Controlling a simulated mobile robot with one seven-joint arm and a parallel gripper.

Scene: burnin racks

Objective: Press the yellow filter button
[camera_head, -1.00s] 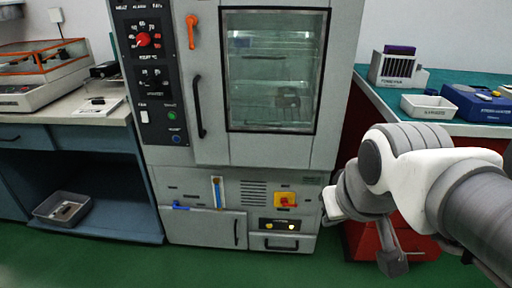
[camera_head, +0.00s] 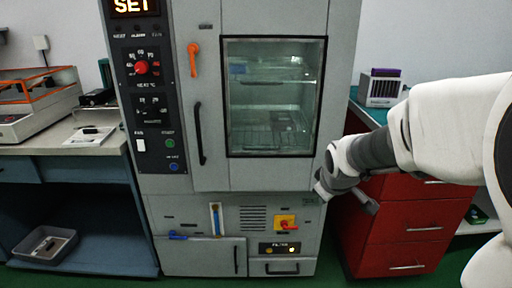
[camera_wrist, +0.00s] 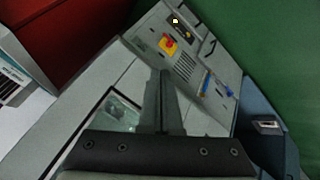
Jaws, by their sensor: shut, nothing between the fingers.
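A small black filter panel (camera_head: 279,248) sits low on the front of the grey oven cabinet, under a red and yellow switch. It bears two small round spots, and the right one (camera_head: 292,249) glows pale yellow. The left spot is dimmer, and its colour is hard to tell. In the wrist view the panel shows near the top, with a bright dot (camera_wrist: 175,21). My gripper (camera_wrist: 163,74) is shut and empty, with its fingertips apart from the panel. In the head view the gripper end is at the cabinet's right side, its fingers not clear.
A red and yellow switch (camera_head: 285,223) and a blue-handled lever (camera_head: 180,236) stick out near the panel. The oven has a glass door (camera_head: 275,95) with a black handle (camera_head: 200,133). A red drawer unit (camera_head: 410,235) stands right. Green floor is free in front.

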